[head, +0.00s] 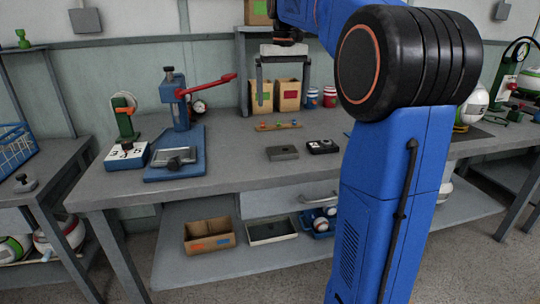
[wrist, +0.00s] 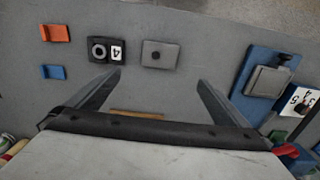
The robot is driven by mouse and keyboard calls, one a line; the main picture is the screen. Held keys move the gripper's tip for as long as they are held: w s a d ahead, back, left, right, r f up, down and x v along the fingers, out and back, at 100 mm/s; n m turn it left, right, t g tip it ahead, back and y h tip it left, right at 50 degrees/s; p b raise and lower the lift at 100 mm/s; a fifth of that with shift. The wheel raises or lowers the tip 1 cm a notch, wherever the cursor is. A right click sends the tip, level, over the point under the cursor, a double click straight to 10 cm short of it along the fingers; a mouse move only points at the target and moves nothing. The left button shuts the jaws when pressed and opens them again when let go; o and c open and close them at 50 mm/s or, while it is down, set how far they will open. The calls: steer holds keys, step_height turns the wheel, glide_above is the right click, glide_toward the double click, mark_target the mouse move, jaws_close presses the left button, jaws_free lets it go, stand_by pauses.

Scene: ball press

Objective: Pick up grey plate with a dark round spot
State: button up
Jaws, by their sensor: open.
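The grey plate with a dark round spot (wrist: 168,57) lies flat on the workbench in the wrist view, just beyond my fingertips. It also shows as a small grey block (head: 282,153) in the head view, where its spot is hard to make out. My gripper (head: 283,88) is above the bench, higher than the plate and apart from it. In the wrist view the two fingers of my gripper (wrist: 160,80) are spread wide, with nothing between them.
A dark block with a ring and a number tag (wrist: 106,48) lies close beside the plate. An orange piece (wrist: 55,33) and a blue piece (wrist: 52,72) are farther left. A blue press with a red lever (head: 181,115) stands left. A wooden strip (head: 278,126) lies behind.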

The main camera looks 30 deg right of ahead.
glide_above(282, 150)
steer(key=f, duration=1.2)
steer(key=shift+w, duration=0.2)
steer(key=shift+s+f, duration=0.15)
steer(key=shift+f, duration=2.5)
steer(key=shift+c, duration=0.6)
steer(key=c, duration=1.3)
